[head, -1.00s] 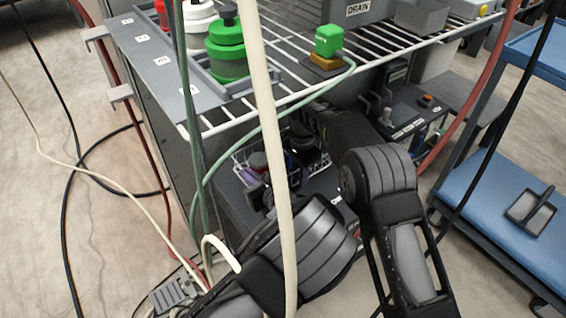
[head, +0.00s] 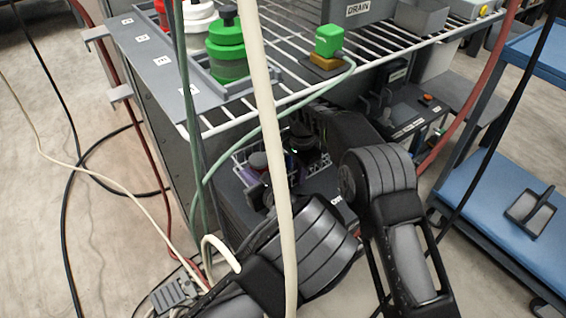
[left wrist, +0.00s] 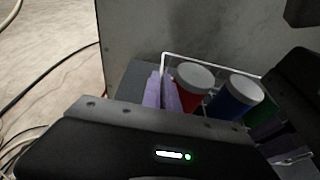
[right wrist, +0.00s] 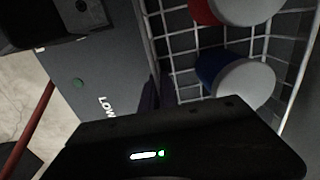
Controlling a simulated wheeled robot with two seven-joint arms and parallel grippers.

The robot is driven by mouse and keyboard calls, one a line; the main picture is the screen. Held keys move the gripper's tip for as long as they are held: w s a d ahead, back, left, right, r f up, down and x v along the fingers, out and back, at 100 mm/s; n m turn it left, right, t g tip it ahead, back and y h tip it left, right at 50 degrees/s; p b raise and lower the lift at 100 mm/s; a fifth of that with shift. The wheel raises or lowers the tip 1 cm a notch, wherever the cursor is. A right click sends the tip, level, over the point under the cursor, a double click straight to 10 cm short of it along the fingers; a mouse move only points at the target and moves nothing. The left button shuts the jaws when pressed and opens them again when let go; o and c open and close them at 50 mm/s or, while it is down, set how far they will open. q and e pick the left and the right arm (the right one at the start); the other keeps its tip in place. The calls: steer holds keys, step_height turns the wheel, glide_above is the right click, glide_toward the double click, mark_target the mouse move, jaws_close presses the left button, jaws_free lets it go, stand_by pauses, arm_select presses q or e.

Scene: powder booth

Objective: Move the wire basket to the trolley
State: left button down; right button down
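The white wire basket (head: 240,158) sits on a dark surface under the wire shelf, partly hidden by my arms and a cable. In the left wrist view it (left wrist: 205,61) holds capped red (left wrist: 190,88) and blue (left wrist: 236,97) bottles and something green. My left gripper (left wrist: 161,90) has its purple fingers close together, with the basket's rim between them. In the right wrist view the basket's mesh (right wrist: 183,60) lies beside my right gripper (right wrist: 156,92). Its dark purple fingers look close together at the rim, in shadow.
The wire shelf (head: 290,85) overhangs the basket and carries a green-capped jar (head: 227,50). A cream cable (head: 268,120) and a green cable hang in front.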

arm_select(q)
steer(key=shift+r, duration=0.15)
arm_select(e)
steer(key=shift+r, duration=0.15)
stand_by(0.5)
